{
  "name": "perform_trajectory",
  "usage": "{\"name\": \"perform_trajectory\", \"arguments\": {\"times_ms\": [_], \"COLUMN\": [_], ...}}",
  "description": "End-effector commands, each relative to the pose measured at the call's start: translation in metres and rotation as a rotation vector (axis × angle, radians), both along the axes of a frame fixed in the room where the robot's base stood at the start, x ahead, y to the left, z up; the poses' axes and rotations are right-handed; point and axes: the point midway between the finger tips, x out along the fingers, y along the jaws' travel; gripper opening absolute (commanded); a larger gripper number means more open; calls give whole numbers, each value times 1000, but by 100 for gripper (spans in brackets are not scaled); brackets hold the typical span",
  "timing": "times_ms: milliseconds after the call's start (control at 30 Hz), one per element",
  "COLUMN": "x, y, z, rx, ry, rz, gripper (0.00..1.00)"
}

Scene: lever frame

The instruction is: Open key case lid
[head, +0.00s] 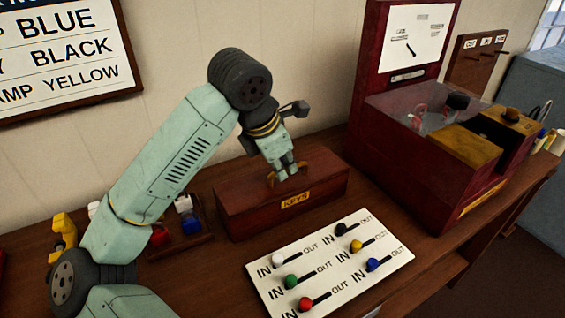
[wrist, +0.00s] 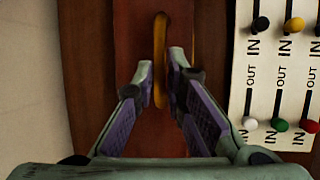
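The key case (head: 290,205) is a dark reddish-brown wooden box with a yellow KEYS label on its front. Its lid looks shut. A brass handle (wrist: 160,40) runs along the lid top in the wrist view; in the head view my fingers partly hide it. My gripper (head: 286,170) points down over the lid at the handle. In the wrist view my gripper (wrist: 161,65) is open, with one finger on each side of the handle. The right finger looks very close to it; I cannot tell whether it touches.
A white panel (head: 330,262) with several coloured IN/OUT levers lies in front of the case. A large dark red cabinet (head: 400,160) with a clear cover stands to the right. A small rack with red, blue and white items (head: 185,225) is left of the case. The wall is behind.

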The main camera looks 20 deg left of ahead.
Motion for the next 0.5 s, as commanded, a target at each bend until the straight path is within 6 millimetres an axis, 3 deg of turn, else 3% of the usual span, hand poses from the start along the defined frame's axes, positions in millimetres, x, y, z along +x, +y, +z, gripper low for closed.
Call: {"name": "perform_trajectory", "arguments": {"times_ms": [133, 500], "x": [0, 0], "y": [0, 0], "z": [0, 0], "rx": [0, 0], "ry": [0, 0], "rz": [0, 0], "gripper": [0, 0]}}
